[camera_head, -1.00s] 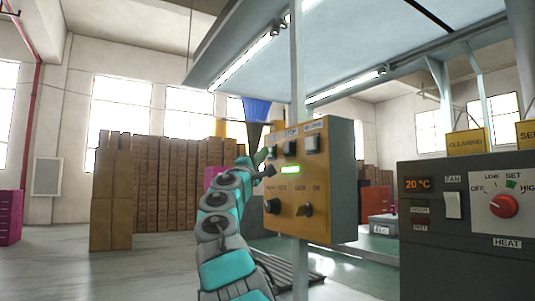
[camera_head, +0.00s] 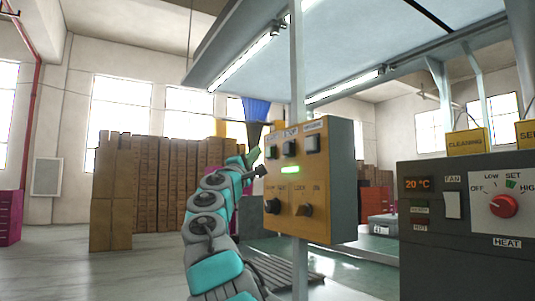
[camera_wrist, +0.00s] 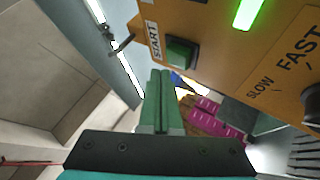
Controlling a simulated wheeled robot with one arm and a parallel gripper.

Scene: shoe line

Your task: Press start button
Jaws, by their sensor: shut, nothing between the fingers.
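The start button is a green square button (camera_wrist: 181,52) in a dark frame, next to a START label on an orange control box. In the head view the button (camera_head: 271,152) is the leftmost of the top row on the box (camera_head: 340,180). My gripper (camera_head: 254,155) is shut and empty, just left of the box at button height. In the wrist view its green fingers (camera_wrist: 160,75) lie together, pointing past the box's edge beside the button. A gap shows between fingertips and button in the head view. Whether the button is pushed in cannot be told.
A lit green indicator (camera_head: 290,169) sits below the buttons, with two dark knobs under it. A pole (camera_head: 297,80) stands behind the box. A grey heater panel (camera_head: 440,260) with a red dial is at right. Stacked brown boxes (camera_head: 160,190) stand at back left.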

